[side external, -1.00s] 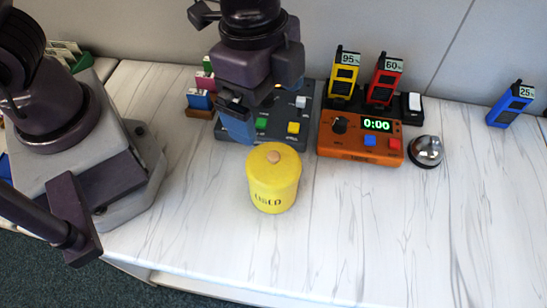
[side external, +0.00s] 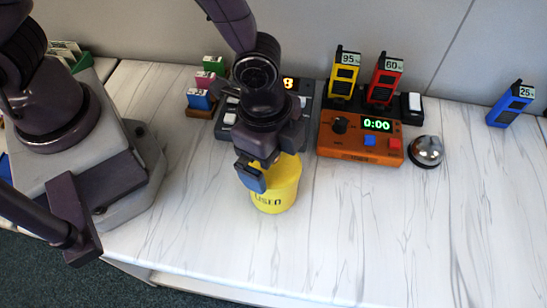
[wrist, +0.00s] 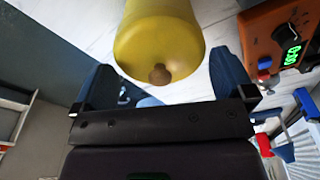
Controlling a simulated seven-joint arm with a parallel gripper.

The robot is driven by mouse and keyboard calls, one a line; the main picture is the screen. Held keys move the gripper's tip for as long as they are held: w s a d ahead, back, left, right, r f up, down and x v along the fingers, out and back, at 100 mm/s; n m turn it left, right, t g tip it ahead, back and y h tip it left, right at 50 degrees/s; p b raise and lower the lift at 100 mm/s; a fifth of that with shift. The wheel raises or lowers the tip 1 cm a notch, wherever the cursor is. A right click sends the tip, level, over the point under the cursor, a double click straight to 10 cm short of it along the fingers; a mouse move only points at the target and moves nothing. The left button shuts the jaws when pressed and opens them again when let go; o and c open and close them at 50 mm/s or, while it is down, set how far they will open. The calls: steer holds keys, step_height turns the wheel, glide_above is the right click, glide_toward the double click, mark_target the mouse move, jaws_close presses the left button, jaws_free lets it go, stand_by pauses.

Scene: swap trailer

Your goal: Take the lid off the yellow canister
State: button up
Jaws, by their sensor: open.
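The yellow canister (side external: 276,198) stands upright on the white table, with dark lettering on its side. Its lid (side external: 291,168) is on and partly hidden by my gripper (side external: 259,170), which is over the lid's near left side in the side view. In the wrist view the yellow lid (wrist: 180,52) and its round brown knob (wrist: 160,75) show between the two blue fingers of my gripper (wrist: 163,66). The fingers are spread apart and the knob appears untouched. One finger is mostly hidden in the side view.
An orange timer box (side external: 360,138) stands right of the canister, with a silver bell (side external: 426,151) beside it. A dark button panel (side external: 232,128) is behind my gripper. Radios stand at the back, with a blue one (side external: 510,104) far right. The table's front right is clear.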

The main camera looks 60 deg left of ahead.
steer(key=c, duration=1)
steer(key=shift+r, duration=0.1)
steer(key=shift+r, duration=0.35)
steer(key=c, duration=0.4)
step_height(320, 180, up, 9)
steer(key=shift+r, duration=0.1)
jaws_close()
steer(key=shift+w+d, duration=0.15)
steer(key=shift+w, duration=0.05)
steer(key=w+d+f+m, duration=0.2)
steer(key=d+f, duration=0.1)
steer(key=f, duration=0.1)
steer(key=w+d+f+m, duration=0.3)
steer(key=f, duration=0.2)
steer(key=w+d+f+m+g, duration=0.1)
steer(key=w+d+f+m, duration=0.2)
steer(key=f, duration=0.2)
steer(key=shift+w+f, duration=0.1)
steer(key=shift+w, duration=0.05)
steer(key=shift+f, duration=2.3)
